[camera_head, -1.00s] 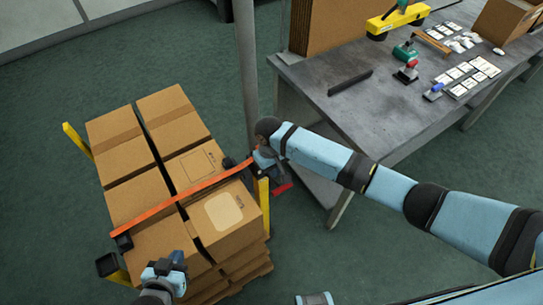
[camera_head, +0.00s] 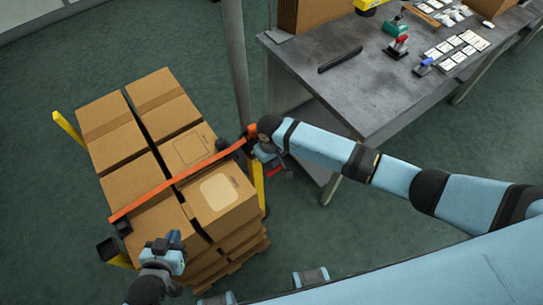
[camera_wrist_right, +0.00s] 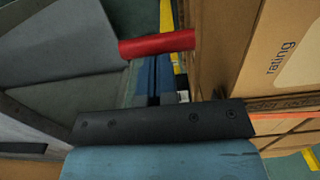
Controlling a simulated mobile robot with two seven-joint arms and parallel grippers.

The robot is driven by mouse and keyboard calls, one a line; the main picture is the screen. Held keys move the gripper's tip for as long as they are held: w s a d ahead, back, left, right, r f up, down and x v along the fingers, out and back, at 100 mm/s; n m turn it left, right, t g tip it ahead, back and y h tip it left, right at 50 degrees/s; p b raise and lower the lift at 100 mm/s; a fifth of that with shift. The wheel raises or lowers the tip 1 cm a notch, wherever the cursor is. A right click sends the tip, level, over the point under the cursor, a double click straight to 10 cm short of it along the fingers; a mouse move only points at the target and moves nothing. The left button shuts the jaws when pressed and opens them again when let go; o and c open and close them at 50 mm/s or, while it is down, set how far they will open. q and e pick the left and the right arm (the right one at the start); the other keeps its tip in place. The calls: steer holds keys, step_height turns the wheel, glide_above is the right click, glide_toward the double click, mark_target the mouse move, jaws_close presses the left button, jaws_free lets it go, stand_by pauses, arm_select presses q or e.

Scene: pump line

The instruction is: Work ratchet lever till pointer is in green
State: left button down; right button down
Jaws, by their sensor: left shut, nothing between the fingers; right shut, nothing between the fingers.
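An orange strap (camera_head: 165,187) runs across the stacked cartons (camera_head: 150,110). Its right end meets an upright orange part (camera_head: 252,132) beside my right wrist. My right gripper (camera_head: 268,158) is shut and empty at the stack's right side, next to the yellow post (camera_head: 258,185). A red bar, perhaps the lever's grip (camera_head: 273,171), shows just below it; the red bar (camera_wrist_right: 157,44) is ahead of the gripper in the right wrist view, apart from the dark crosspiece. My left gripper (camera_head: 168,246) is shut and empty near the stack's front left corner. I cannot make out a pointer or green zone.
A grey workbench (camera_head: 385,85) with tools and cards stands at the upper right, close to my right arm. A grey pole (camera_head: 236,60) rises behind the stack. Yellow posts (camera_head: 68,128) stand at the stack's corners. Green floor is free on the left.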

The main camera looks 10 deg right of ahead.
mark_target(277, 170)
steer(key=shift+s+d+f+t+y+p, duration=0.2)
steer(key=shift+s+f+t+y+p, duration=0.15)
steer(key=shift+s+f+t, duration=0.25)
steer(key=f+t, duration=0.2)
steer(key=s+f+t+y, duration=0.1)
steer(key=shift+d, duration=0.25)
arm_select(q)
steer(key=shift+f+b, duration=0.2)
steer(key=shift+b, duration=0.45)
arm_select(e)
steer(key=shift+s+f+t+y, duration=0.15)
steer(key=shift+f+t+y, duration=0.3)
steer(key=shift+f+t, duration=0.95)
arm_select(q)
steer(key=shift+r, duration=0.1)
arm_select(e)
steer(key=shift+s+d+f, duration=0.1)
steer(key=shift+f, duration=0.15)
